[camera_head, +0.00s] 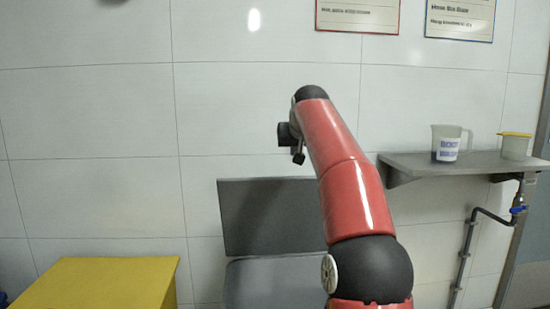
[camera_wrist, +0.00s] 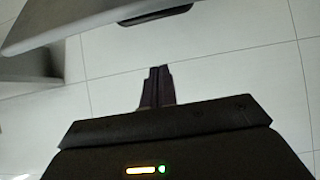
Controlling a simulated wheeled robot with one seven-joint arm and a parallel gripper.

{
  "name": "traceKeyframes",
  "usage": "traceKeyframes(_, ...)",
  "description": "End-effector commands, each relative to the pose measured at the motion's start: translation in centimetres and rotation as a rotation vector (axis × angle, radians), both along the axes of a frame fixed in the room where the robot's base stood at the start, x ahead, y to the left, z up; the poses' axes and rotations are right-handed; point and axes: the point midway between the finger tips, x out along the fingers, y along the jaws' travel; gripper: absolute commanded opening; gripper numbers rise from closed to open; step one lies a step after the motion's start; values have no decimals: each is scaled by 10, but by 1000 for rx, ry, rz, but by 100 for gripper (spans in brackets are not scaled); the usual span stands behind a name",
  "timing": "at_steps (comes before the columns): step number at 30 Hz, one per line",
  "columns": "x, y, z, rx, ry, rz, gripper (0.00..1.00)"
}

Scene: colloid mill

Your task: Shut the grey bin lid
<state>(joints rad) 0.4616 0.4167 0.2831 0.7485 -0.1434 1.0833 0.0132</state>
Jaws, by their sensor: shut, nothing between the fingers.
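The grey bin (camera_head: 275,283) stands against the tiled wall at the bottom middle of the head view, partly hidden by my arm. Its dark grey lid (camera_head: 262,217) stands raised, nearly upright, behind the bin. My gripper (camera_head: 298,157) is above the lid's upper edge in the head view, small and dark, with its fingers hard to make out. In the wrist view my gripper (camera_wrist: 157,85) is shut with nothing between the fingers. A grey panel (camera_wrist: 95,20) with a dark strip crosses the top of that view, apart from the fingertips; I cannot tell whether it is the lid.
A yellow box (camera_head: 100,283) stands left of the bin. At right, a wall shelf (camera_head: 430,168) holds a measuring jug (camera_head: 447,143) and a yellow-lidded tub (camera_head: 514,147). A pipe with a blue valve (camera_head: 518,210) runs below it. The wall above the yellow box is clear.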

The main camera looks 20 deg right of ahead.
Motion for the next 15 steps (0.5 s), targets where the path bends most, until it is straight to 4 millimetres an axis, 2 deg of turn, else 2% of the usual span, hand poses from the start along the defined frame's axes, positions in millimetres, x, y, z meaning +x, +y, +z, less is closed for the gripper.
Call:
traceKeyframes(5,11,-7,-7,1,-3,-4,0)
traceKeyframes(15,59,-19,-45,3,-3,-3,0)
